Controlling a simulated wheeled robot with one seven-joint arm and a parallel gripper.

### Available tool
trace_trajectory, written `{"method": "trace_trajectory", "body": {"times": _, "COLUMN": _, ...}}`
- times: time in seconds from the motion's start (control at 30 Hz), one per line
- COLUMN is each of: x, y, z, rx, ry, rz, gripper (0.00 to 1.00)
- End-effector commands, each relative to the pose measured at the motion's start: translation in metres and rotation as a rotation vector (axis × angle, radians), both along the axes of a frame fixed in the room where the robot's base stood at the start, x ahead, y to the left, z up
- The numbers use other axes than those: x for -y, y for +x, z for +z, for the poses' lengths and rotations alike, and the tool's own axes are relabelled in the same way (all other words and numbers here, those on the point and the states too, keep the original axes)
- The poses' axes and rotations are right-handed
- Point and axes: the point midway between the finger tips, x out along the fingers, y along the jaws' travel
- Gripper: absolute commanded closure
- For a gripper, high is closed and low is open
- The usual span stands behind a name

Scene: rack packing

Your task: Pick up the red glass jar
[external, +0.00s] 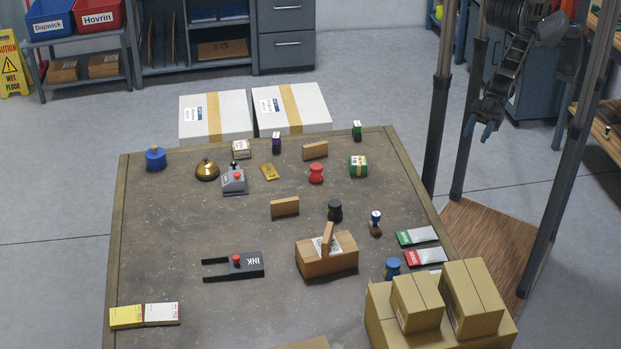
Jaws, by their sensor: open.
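The red glass jar (316,173) stands upright on the dark table (170,240), right of its middle and toward the far side. It is small, with a rounded body and a narrower neck. My gripper (478,128) hangs beyond the table's right edge in the external view, well apart from the jar. It is open, with nothing seen between its fingers. No part of the jar is hidden by the arm.
A brass bell (207,170) sits left. Cardboard boxes (440,335) fill the near right corner. Dark posts (436,125) stand near my gripper.

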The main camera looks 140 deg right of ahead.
Motion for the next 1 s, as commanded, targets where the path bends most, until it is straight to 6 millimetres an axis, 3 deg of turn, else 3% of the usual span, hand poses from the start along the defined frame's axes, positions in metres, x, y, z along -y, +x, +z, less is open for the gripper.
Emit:
{"method": "trace_trajectory", "body": {"times": 0.07, "x": 0.0, "y": 0.0, "z": 0.0, "rx": 0.0, "ry": 0.0, "rz": 0.0, "gripper": 0.54}}
{"method": "trace_trajectory", "body": {"times": 0.33, "x": 0.0, "y": 0.0, "z": 0.0, "rx": 0.0, "ry": 0.0, "rz": 0.0, "gripper": 0.3}}
{"method": "trace_trajectory", "body": {"times": 0.57, "x": 0.001, "y": 0.001, "z": -0.001, "rx": 0.0, "ry": 0.005, "rz": -0.004, "gripper": 0.3}}
{"method": "trace_trajectory", "body": {"times": 0.67, "x": 0.007, "y": 0.006, "z": -0.01, "rx": -0.001, "ry": 0.062, "rz": -0.043, "gripper": 0.3}}
{"method": "trace_trajectory", "body": {"times": 0.83, "x": 0.041, "y": 0.031, "z": -0.052, "rx": -0.002, "ry": 0.363, "rz": -0.246, "gripper": 0.3}}
{"method": "trace_trajectory", "body": {"times": 1.0, "x": 0.097, "y": 0.063, "z": -0.1, "rx": 0.057, "ry": 0.813, "rz": -0.531, "gripper": 0.3}}
